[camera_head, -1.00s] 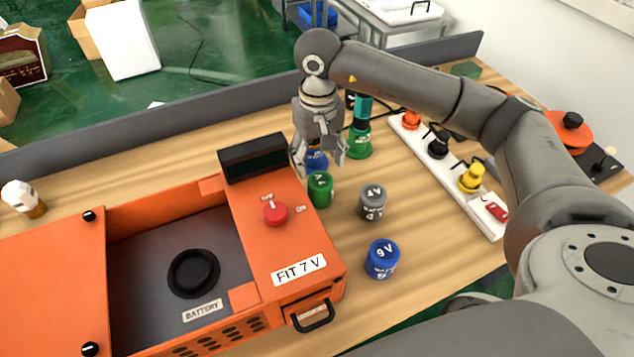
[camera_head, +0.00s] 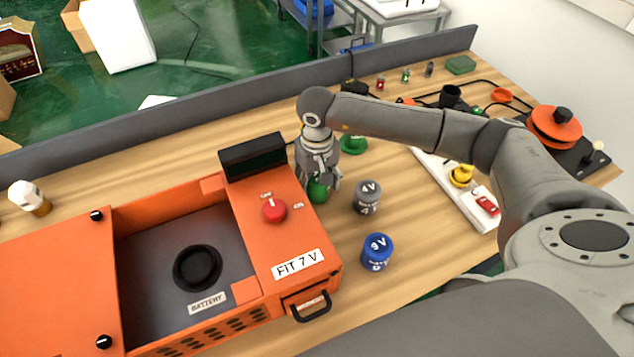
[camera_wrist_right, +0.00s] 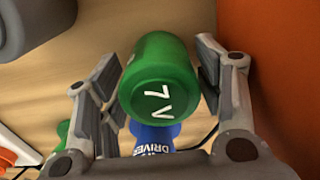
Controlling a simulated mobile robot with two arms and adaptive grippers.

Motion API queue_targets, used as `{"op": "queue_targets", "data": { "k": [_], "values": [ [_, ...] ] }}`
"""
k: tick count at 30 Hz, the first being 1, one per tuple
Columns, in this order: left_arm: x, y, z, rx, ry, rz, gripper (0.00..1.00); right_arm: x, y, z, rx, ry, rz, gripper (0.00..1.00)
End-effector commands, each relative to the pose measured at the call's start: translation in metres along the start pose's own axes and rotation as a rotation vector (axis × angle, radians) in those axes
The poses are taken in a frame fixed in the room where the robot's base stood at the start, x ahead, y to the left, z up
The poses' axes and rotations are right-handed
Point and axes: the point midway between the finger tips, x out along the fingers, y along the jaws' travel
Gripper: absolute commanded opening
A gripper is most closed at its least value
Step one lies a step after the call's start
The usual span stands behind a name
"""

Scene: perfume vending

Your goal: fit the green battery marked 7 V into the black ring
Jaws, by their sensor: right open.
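The green battery (camera_head: 318,190) stands on the table just right of the orange box, mostly hidden under my right gripper in the head view. In the right wrist view the green battery (camera_wrist_right: 160,85) shows its "7 V" top between the fingers. My right gripper (camera_head: 317,178) is open around it, with a gap at the left finger; the right finger is close to it, and I cannot tell if it touches. The black ring (camera_head: 197,268) lies on the grey floor of the orange box (camera_head: 290,235), empty, beside a "BATTERY" label. My left gripper is not in view.
A grey 4 V battery (camera_head: 367,198) and a blue 9 V battery (camera_head: 377,252) stand right of the box. A white strip (camera_head: 470,200) with coloured parts lies further right. The box's raised black display (camera_head: 252,156) is close to my right gripper.

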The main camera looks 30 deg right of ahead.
Motion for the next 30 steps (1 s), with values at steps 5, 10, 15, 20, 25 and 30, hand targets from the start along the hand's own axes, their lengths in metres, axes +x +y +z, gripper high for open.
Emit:
{"op": "queue_targets", "data": {
  "k": [5,10,15,20,25,30],
  "values": [
    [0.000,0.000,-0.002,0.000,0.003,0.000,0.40,0.000,0.000,0.000,0.000,0.000,0.000,0.42],
    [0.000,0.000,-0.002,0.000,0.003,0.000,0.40,-0.001,0.000,0.000,0.000,0.000,0.000,0.20],
    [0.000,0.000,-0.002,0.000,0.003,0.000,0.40,-0.001,0.000,-0.001,0.000,0.001,-0.001,0.08],
    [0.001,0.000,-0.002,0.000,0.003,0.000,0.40,-0.002,0.000,-0.001,0.000,0.002,-0.001,0.08],
    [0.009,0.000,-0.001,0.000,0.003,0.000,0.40,-0.011,0.000,-0.002,-0.001,0.006,-0.001,0.08],
    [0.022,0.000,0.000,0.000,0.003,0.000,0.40,-0.035,0.001,0.002,-0.002,0.007,-0.001,0.08]
  ]
}}
